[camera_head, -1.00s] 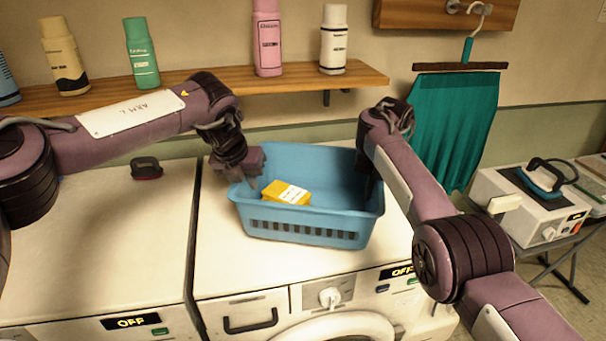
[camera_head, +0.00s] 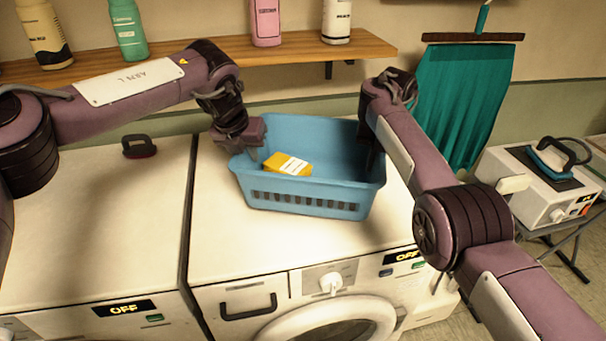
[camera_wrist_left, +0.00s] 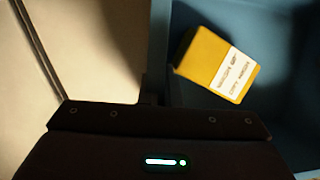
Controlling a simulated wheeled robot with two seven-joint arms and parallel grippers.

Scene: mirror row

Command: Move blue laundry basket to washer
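The blue laundry basket (camera_head: 310,190) sits upright over the top of the right-hand white washer (camera_head: 250,245); a small gap under it cannot be ruled out. A yellow box with a white label (camera_head: 288,163) lies inside it, and also shows in the left wrist view (camera_wrist_left: 215,65). My left gripper (camera_head: 246,152) is at the basket's left rim and appears closed on it; the basket wall rises from the fingers in the left wrist view (camera_wrist_left: 152,92). My right gripper (camera_head: 369,152) reaches down at the right rim, its fingers mostly hidden by the forearm and in shadow.
A second white machine (camera_head: 90,230) stands at the left with a dark-handled object (camera_head: 139,147) on top. Both displays read OFF. A wooden shelf (camera_head: 300,55) with bottles runs behind. A teal cloth (camera_head: 462,105) hangs at the right, near an iron (camera_head: 557,158) on a white unit.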

